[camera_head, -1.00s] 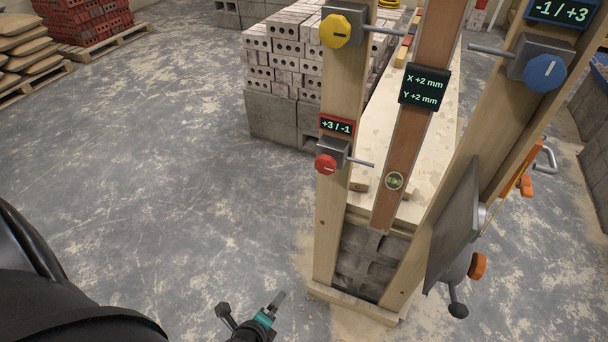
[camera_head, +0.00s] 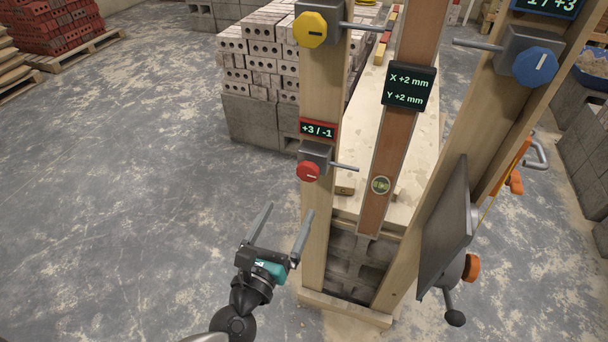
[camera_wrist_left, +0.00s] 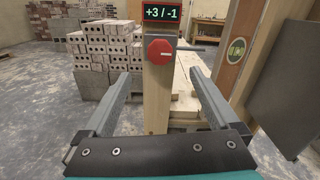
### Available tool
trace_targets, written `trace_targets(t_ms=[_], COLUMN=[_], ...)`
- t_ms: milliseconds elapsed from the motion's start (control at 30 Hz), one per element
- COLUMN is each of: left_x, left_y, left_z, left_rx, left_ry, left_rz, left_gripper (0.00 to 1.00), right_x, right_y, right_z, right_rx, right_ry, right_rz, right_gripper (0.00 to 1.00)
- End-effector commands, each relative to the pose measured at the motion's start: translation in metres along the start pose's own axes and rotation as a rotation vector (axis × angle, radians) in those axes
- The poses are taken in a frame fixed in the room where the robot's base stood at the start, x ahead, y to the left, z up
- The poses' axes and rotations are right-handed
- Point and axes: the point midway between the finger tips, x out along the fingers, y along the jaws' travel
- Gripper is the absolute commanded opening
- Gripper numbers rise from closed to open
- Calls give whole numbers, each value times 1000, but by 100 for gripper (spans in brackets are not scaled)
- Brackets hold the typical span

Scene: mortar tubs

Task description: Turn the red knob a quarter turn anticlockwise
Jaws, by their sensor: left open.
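The red knob (camera_head: 308,171) sits on a grey block on the left wooden post, under a small display (camera_head: 318,130) reading +3 / -1. Its white mark lies nearly level in the head view. My right gripper is not in view.
A yellow knob (camera_head: 310,30) is higher on the same post, a blue knob (camera_head: 535,67) on the right post. A board with a level vial and display (camera_head: 408,88) stands between. A grey plate (camera_head: 447,230) is at right.

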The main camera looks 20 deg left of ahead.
Motion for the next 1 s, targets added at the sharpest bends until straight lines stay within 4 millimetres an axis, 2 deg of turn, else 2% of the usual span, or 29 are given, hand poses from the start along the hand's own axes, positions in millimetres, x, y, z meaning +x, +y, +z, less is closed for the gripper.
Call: trace_targets(t_ms=[33, 300, 533, 733, 1000], left_x=[11, 59, 94, 110, 113], left_y=[0, 0, 0, 0, 0], left_z=[2, 1, 0, 0, -1], left_rx=[-1, -3, -3, -3, -3], left_ry=[-4, -1, -1, 1, 2], left_rz=[1, 1, 1, 0, 0], left_gripper=[94, 94, 94, 94, 94], right_x=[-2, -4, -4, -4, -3], right_y=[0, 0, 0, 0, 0], right_z=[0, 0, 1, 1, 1], right_rx=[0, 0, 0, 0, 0], right_ry=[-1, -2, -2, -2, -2], right_rz=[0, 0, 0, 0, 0], right_gripper=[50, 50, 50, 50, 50])
